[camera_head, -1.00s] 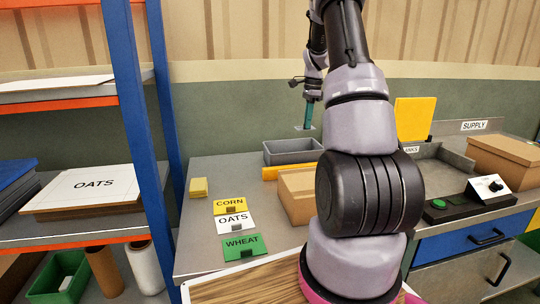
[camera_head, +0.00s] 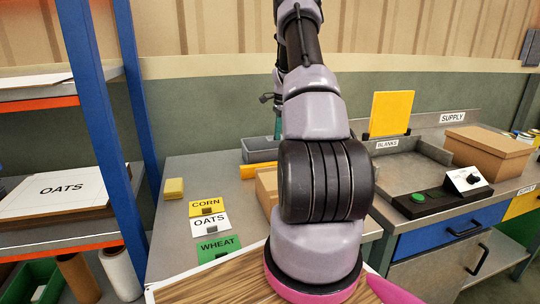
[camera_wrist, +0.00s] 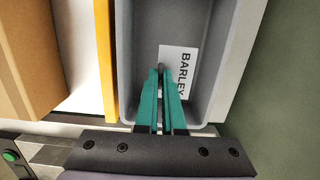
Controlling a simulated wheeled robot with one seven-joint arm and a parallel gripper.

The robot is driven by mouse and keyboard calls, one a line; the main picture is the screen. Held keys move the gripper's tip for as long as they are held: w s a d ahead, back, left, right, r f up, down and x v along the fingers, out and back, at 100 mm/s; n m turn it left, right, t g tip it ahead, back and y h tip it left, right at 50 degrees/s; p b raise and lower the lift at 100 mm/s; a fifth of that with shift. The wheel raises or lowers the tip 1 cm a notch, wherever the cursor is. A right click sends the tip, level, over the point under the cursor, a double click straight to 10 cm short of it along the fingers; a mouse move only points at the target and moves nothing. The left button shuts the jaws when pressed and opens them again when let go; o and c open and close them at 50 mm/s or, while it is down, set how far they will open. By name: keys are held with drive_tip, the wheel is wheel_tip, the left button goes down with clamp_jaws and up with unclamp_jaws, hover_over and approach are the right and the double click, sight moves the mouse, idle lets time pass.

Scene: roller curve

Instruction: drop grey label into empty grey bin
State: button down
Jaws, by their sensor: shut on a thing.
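The pale grey label (camera_wrist: 186,62), printed BARLEY, shows in the wrist view at my gripper's fingertips. My gripper (camera_wrist: 162,70) has narrow teal fingers and is shut on the label. The fingers partly cover the label. The grey bin (camera_wrist: 207,70) lies around the label in this view, and its visible floor is bare. I cannot tell how high the label is above that floor. In the head view the grey bin (camera_head: 255,155) stands at the back of the bench, partly hidden by my arm. The label is hidden there.
A yellow bar (camera_head: 258,171) and a cardboard box (camera_head: 266,190) stand in front of the bin. CORN (camera_head: 207,205), OATS (camera_head: 210,222) and WHEAT (camera_head: 219,248) labels lie at the bench's left. A blue-posted shelf (camera_head: 90,100) stands further left.

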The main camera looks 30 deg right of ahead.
drive_tip(key=shift+f, duration=0.25)
drive_tip(key=c, duration=0.9)
unclamp_jaws()
drive_tip(key=shift+c, duration=0.2)
wheel_tip(320, 180, up, 11)
drive_tip(key=d, duration=0.1)
drive_tip(key=shift+s+d+f, duration=0.15)
drive_tip(key=shift+s, duration=0.05)
